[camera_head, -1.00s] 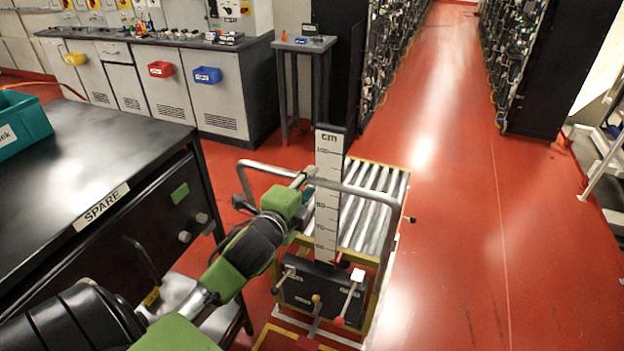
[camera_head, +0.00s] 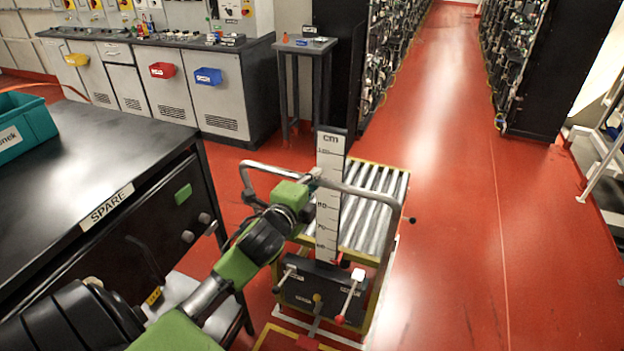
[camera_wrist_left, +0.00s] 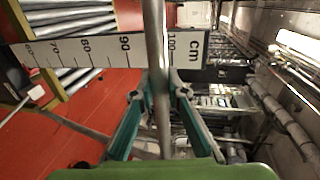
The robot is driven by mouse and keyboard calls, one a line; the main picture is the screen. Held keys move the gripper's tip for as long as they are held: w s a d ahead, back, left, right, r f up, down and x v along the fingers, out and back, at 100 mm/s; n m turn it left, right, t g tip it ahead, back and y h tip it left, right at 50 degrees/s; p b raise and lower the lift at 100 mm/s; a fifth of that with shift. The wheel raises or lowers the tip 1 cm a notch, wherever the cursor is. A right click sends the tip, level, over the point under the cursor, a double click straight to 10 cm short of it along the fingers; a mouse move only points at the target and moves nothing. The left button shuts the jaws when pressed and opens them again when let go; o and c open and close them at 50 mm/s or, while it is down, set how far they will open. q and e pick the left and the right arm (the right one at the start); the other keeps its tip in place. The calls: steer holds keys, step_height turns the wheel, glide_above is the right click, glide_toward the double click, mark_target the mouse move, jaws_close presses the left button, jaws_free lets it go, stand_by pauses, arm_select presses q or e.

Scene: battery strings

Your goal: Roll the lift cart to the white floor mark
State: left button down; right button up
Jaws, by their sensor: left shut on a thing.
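The lift cart (camera_head: 375,210) has a roller top, a bent grey push handle (camera_head: 375,190) and an upright white cm scale (camera_head: 329,190). It stands on the red floor right of the black bench. My left gripper (camera_head: 314,178) is on the handle bar beside the scale. In the left wrist view its two teal fingers (camera_wrist_left: 160,95) are shut on the bar (camera_wrist_left: 154,45), with the scale behind. White lines (camera_head: 318,334) show on the floor around the cart's base; I cannot tell whether they are the floor mark or part of the cart. My right gripper is out of view.
The black SPARE bench (camera_head: 95,180) with a teal bin (camera_head: 22,125) is close on the left. A small grey table (camera_head: 304,48) stands behind the cart. Dark battery racks (camera_head: 535,75) line the aisle. The red floor (camera_head: 450,200) to the right is clear.

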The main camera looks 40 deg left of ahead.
arm_select(q)
steer(key=shift+w+a+r, duration=0.2)
steer(key=shift+w+r, duration=0.2)
steer(key=shift+r, duration=0.05)
steer(key=shift+w+f, duration=0.5)
steer(key=shift+w, duration=0.3)
steer(key=c, duration=2)
jaws_free()
steer(key=shift+f, duration=0.1)
steer(key=shift+c, duration=0.2)
steer(key=shift+o, duration=0.3)
steer(key=shift+s+r, duration=0.25)
steer(key=shift+s, duration=0.2)
steer(key=shift+s+d+f, duration=0.1)
steer(key=shift+s+d, duration=0.05)
steer(key=shift+s, duration=0.2)
steer(key=v, duration=1.1)
steer(key=shift+r, duration=0.25)
steer(key=shift+s, duration=0.1)
